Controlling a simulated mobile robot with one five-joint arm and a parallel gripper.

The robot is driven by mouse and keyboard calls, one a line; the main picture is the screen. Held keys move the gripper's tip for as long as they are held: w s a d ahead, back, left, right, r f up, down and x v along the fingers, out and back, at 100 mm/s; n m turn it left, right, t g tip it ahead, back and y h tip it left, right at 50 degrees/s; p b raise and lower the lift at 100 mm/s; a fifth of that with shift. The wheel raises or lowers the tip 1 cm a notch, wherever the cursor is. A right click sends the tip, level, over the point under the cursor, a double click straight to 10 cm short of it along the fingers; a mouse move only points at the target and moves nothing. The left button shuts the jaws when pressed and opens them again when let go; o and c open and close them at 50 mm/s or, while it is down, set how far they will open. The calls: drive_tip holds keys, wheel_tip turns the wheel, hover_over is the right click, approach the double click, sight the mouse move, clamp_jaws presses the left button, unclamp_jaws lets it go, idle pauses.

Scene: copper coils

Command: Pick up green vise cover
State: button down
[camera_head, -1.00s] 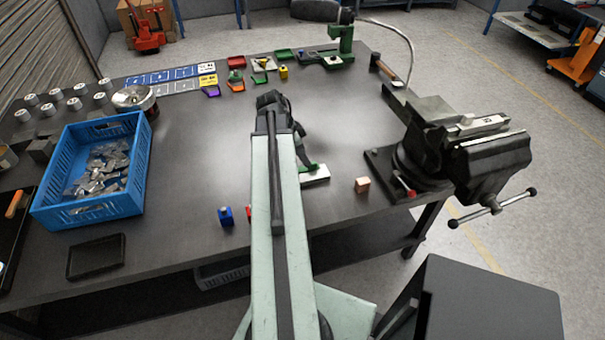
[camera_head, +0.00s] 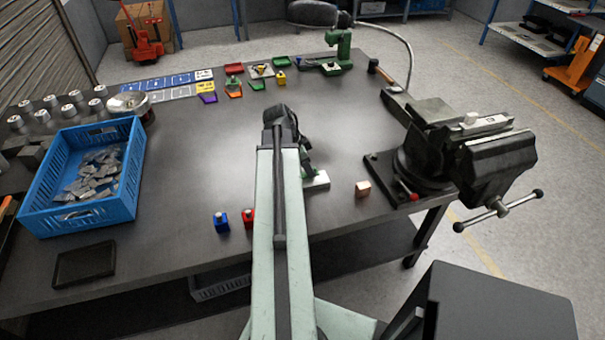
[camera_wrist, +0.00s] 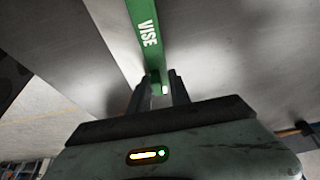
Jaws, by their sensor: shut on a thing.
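The green vise cover (camera_wrist: 143,22) is a long green bar with white "VISE" lettering in the wrist view. Its near end sits between the fingers of my gripper (camera_wrist: 159,88), which is shut on it. In the head view my gripper (camera_head: 305,170) is beyond the end of my arm, over the middle of the table and left of the black vise (camera_head: 455,150). Whether the cover is clear of the surface, I cannot tell.
A pale block (camera_head: 318,181) lies beside my gripper, and a small wooden cube (camera_head: 363,189) is farther right. Blue (camera_head: 221,222) and red (camera_head: 248,218) blocks lie left of my arm. A blue crate (camera_head: 42,218) of metal parts stands at left. The table centre is clear.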

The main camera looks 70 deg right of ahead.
wheel_tip(320, 180, up, 10)
drive_tip(key=p, duration=1)
